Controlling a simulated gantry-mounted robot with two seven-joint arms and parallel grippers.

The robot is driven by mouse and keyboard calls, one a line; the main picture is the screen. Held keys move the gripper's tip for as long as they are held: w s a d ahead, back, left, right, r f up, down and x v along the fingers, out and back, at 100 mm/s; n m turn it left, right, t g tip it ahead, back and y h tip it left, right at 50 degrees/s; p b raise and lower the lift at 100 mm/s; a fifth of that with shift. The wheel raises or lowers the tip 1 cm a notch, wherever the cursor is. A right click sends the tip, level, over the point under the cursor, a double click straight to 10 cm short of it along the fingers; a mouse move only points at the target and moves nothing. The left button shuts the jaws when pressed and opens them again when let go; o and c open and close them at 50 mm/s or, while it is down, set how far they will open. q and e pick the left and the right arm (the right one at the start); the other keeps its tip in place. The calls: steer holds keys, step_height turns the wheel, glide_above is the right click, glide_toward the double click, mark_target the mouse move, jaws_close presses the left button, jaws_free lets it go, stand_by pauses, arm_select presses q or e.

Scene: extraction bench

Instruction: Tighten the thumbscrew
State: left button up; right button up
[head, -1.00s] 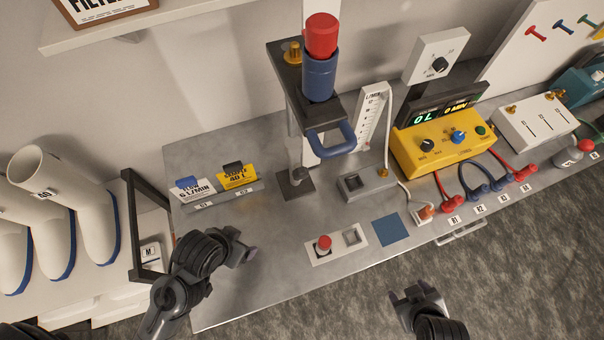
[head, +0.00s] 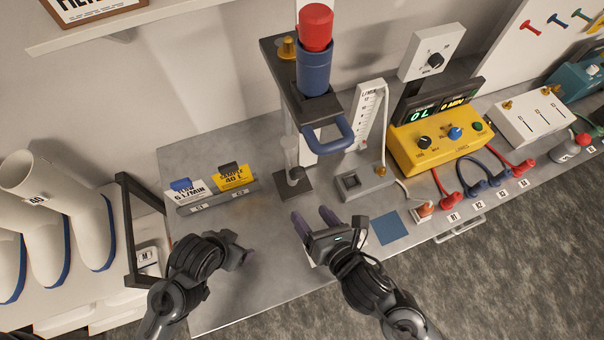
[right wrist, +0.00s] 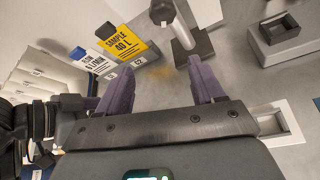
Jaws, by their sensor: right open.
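A brass knob (head: 288,47), which looks like the thumbscrew, sits on the dark top bracket (head: 272,68) of the stand at the back middle. Beside it, the bracket carries a blue cylinder (head: 314,75) with a red cap (head: 316,27). My right gripper (head: 313,217) is open and empty over the bench in front of the stand base, well below and in front of the knob. Its two purple fingers also show apart in the right wrist view (right wrist: 160,78). My left gripper (head: 244,257) hangs over the front left of the bench; its jaws are unclear.
A blue handle (head: 330,137) juts forward from the bracket. A grey box (head: 362,187) and yellow meter (head: 435,148) stand to the right.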

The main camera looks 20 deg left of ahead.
mark_target(300, 176)
arm_select(q)
steer(key=shift+d, duration=0.15)
steer(key=shift+a+r+p, duration=0.2)
steer(key=shift+r+p, duration=0.15)
steer(key=shift+p, duration=0.05)
arm_select(e)
steer(key=shift+n+t, duration=0.4)
steer(key=w+a, duration=0.2)
steer(key=w, duration=0.1)
steer(key=w+a+f, duration=0.1)
steer(key=w+a, duration=0.1)
steer(key=w, duration=0.1)
steer(key=w+a, duration=0.2)
steer(key=w, duration=0.1)
steer(key=shift+w+a+f, duration=0.15)
steer(key=shift+w+a, duration=0.1)
steer(key=shift+w, duration=0.15)
arm_select(q)
steer(key=shift+d, duration=0.15)
arm_select(e)
steer(key=c, duration=1)
